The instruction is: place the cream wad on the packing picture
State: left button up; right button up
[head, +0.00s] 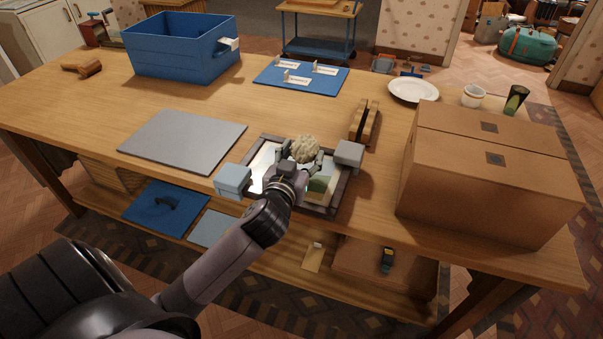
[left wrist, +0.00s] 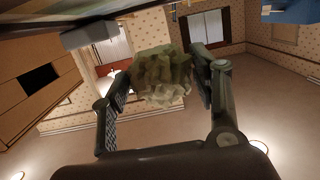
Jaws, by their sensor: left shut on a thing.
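The cream wad (head: 304,149) is a crumpled pale ball. My left gripper (head: 305,159) is shut on it, with a finger on either side. In the left wrist view the wad (left wrist: 161,77) sits between the two fingers of my left gripper (left wrist: 163,86). The packing picture (head: 345,190) lies flat near the table's front edge, with a dark frame and a pale and green image. The wad shows over its back part; the height between them is hard to tell. My left gripper and wrist hide much of the picture. My right gripper is not in view.
Pale blocks flank the picture at left (head: 233,178) and right (head: 348,153). A grey board (head: 182,138) lies to the left, a brown slotted holder (head: 364,121) behind right. A large cardboard box (head: 490,190) stands right, a blue crate (head: 175,50) back left.

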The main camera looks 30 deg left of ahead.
pick_arm(q)
jog(key=shift+f+b, duration=0.4)
jog(key=shift+f, duration=2.05)
jog(key=shift+f, duration=0.1)
jog(key=o, duration=0.8)
jog(key=shift+s+d, duration=0.1)
jog(key=shift+s, duration=0.05)
jog(key=b+v, duration=0.1)
jog(key=v, duration=1)
jog(key=shift+s+d, duration=0.1)
jog(key=shift+s, duration=0.2)
